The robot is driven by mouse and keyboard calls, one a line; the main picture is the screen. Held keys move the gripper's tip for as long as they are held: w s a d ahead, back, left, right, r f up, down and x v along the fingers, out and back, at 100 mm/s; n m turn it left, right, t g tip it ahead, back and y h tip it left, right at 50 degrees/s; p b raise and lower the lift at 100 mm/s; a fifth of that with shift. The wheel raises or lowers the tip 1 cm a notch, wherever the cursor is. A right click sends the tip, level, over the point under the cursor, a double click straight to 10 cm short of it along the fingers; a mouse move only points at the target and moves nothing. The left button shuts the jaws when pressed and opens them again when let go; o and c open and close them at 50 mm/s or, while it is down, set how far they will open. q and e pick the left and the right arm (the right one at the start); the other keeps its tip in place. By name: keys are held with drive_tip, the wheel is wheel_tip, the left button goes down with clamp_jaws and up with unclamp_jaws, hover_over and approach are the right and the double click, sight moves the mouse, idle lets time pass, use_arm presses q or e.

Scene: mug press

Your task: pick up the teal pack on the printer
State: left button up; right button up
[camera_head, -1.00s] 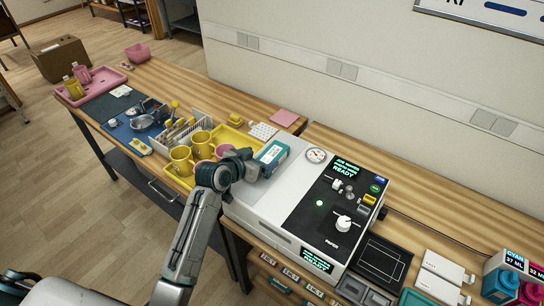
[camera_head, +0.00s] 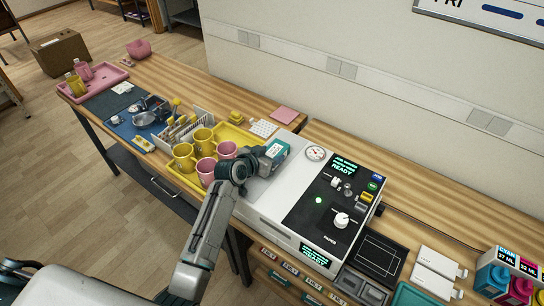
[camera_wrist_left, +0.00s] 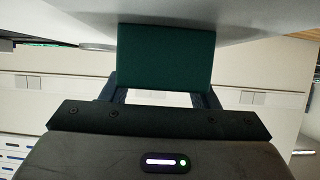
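The teal pack (camera_head: 277,149), with a white label, stands at the left end of the light grey printer (camera_head: 268,200). In the left wrist view the pack (camera_wrist_left: 165,57) fills the space between the two dark fingers, close to both. My left gripper (camera_head: 262,160) is at the pack from the left and hides part of it. Whether the fingers press on it or stand just clear of it cannot be told. The pack seems to be at the printer's top, with no clear gap seen beneath. My right gripper is not in view.
Yellow mugs (camera_head: 184,157) and pink mugs (camera_head: 206,171) stand on a yellow tray (camera_head: 236,132) close to my left arm. The black control panel (camera_head: 323,212) and a round gauge (camera_head: 316,153) are right of the pack. A wall runs behind the bench.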

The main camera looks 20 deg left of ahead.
use_arm(q)
drive_tip(key=shift+c, duration=0.8)
